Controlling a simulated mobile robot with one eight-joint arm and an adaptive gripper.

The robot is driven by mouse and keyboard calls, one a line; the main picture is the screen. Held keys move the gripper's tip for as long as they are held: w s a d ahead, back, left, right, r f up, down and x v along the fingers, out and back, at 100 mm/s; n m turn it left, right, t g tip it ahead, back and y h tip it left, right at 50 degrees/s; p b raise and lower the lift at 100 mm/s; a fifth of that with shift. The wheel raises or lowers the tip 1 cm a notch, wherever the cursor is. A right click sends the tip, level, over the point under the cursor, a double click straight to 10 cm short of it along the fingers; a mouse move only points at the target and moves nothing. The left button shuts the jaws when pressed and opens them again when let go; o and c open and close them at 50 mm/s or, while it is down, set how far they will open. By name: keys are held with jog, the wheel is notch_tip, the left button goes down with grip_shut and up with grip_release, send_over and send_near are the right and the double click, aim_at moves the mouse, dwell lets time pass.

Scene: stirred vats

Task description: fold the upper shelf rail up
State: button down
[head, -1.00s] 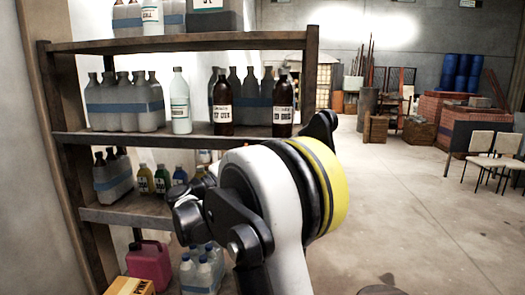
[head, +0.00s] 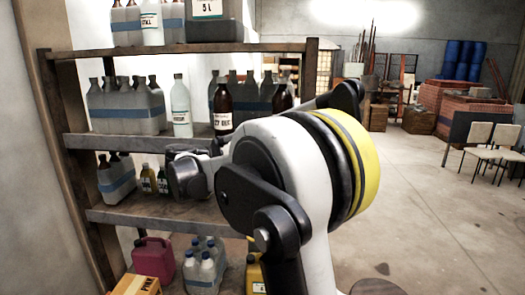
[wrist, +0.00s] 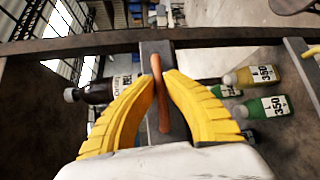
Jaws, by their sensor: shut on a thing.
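In the wrist view my gripper (wrist: 160,78) has its two yellow fingers closed around a thin orange-brown bar (wrist: 158,90), which looks like the shelf rail. The bar lies in front of a grey shelf edge (wrist: 152,50) and runs nearly along it, slightly slanted. In this turned picture a dark bottle lies to the left of that edge and yellow and green bottles to the right. In the head view my arm hides the fingers and the rail. There my wrist is in front of the shelf board (head: 110,141) that carries the brown bottles.
The wooden rack (head: 50,120) holds several bottles: a white bottle (head: 181,105), a brown bottle (head: 222,105) and grey bottles stand close to my arm. A pink canister (head: 154,258) stands low. The floor (head: 430,220) to the right is open, with chairs (head: 480,140) farther off.

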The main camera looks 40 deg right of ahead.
jog(key=shift+r, duration=0.1)
dwell(0.3)
jog(key=c, duration=1.5)
grip_release()
jog(key=shift+w+d, duration=0.1)
jog(key=shift+d, duration=0.05)
jog(key=shift+o, duration=0.2)
jog(key=w+a+r, duration=0.1)
jog(key=a, duration=1.1)
jog(key=shift+r, duration=0.4)
